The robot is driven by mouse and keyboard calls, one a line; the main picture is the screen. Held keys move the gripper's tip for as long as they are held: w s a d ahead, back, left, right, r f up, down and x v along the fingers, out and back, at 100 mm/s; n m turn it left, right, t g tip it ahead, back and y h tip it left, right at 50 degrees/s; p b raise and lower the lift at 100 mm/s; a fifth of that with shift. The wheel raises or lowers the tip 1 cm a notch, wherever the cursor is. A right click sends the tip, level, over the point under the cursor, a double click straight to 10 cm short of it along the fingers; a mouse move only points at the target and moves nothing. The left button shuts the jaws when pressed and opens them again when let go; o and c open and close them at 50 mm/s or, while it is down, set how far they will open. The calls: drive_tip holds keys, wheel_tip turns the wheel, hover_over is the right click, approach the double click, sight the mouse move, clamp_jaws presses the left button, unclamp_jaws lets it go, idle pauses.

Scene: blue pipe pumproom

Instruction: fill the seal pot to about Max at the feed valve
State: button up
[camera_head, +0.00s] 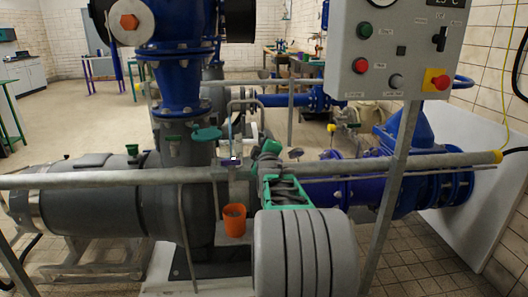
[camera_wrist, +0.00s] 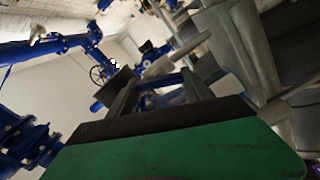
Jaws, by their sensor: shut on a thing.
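My gripper (camera_wrist: 158,78) shows in the wrist view with dark fingers beyond a green body. It is shut on a pale grey part between the fingers, which I cannot identify clearly. In the head view my arm reaches in toward the thin bent pipe (camera_head: 241,103) beside the pump, and the fingertips are too small to make out. A teal round part (camera_head: 207,133) on a stem stands left of the pipe. An orange cup (camera_head: 234,221) stands below, under the rail. I cannot tell for certain which part is the seal pot or the feed valve, and no level or Max mark is legible.
A grey rail (camera_head: 110,177) crosses in front of the pump (camera_head: 105,217). A control box (camera_head: 395,50) with buttons stands on a post at the right. Blue pipes (camera_head: 180,85) rise behind the rail. Open floor (camera_head: 50,115) lies at the back left.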

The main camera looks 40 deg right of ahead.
drive_tip(key=shift+f+n+b, duration=0.25)
drive_tip(key=shift+n+b, duration=0.2)
drive_tip(key=shift+n, duration=0.15)
drive_tip(key=o, duration=1.4)
drive_tip(key=shift+r, duration=0.2)
drive_tip(key=shift+c, duration=0.2)
drive_tip(key=shift+s, duration=0.1)
drive_tip(key=p+v, duration=0.1)
drive_tip(key=v, duration=0.6)
drive_tip(key=shift+s+a, duration=0.25)
